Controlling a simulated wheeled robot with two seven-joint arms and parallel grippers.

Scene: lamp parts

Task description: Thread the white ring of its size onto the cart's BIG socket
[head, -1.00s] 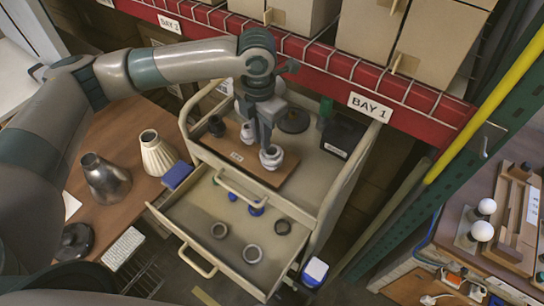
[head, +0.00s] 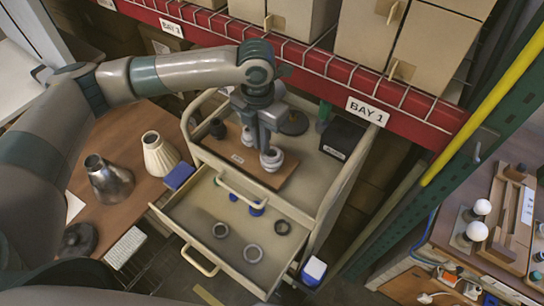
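The cart's upper tray (head: 322,188) carries a brown board (head: 286,178) with upright sockets. A large white socket (head: 271,160) stands at the board's front right; a pale ring-like band shows around it, but I cannot tell whether it is a separate ring. Another white socket (head: 247,136) and a black socket (head: 217,128) stand further left. My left gripper (head: 259,143) points down just above and behind the large white socket, its fingers apart with nothing visible between them. My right gripper is not in view.
A dark disc (head: 294,122) and black box (head: 342,138) stand behind the board. The red shelf beam (head: 320,75) runs close behind.

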